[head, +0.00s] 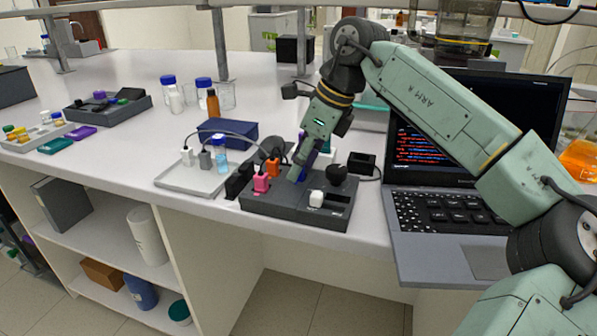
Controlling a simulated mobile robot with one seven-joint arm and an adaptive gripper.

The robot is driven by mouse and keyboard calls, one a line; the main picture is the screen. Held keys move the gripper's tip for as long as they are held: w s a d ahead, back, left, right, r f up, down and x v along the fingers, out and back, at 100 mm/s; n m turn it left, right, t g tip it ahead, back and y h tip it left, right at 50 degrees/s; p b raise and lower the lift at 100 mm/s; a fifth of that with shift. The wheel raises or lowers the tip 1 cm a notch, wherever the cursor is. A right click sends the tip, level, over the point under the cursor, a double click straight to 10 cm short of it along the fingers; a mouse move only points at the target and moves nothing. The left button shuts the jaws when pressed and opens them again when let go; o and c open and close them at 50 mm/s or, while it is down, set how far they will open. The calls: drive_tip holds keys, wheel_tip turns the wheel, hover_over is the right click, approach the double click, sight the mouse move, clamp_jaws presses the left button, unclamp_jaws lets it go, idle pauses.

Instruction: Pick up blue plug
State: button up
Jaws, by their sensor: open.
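A dark grey block with sockets (290,231) stands at the front edge of the white bench. A blue-purple piece (308,158) shows just behind my gripper, partly hidden; it may be the blue plug, but I cannot tell for sure. My gripper (296,174) points down over the back middle of the block, close to this piece. Its jaws are open, and I cannot see anything held between them. A pink plug (260,184) and an orange plug (272,168) stand left of my gripper. A white plug (316,199) and a black knob (337,174) are to its right.
A laptop (440,185) stands close on the right. A dark blue box (227,133), bottles (213,103) and a metal post (220,45) stand behind. The bench's middle back is mostly clear.

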drive_tip(key=shift+c, duration=0.2)
drive_tip(key=c, duration=0.9)
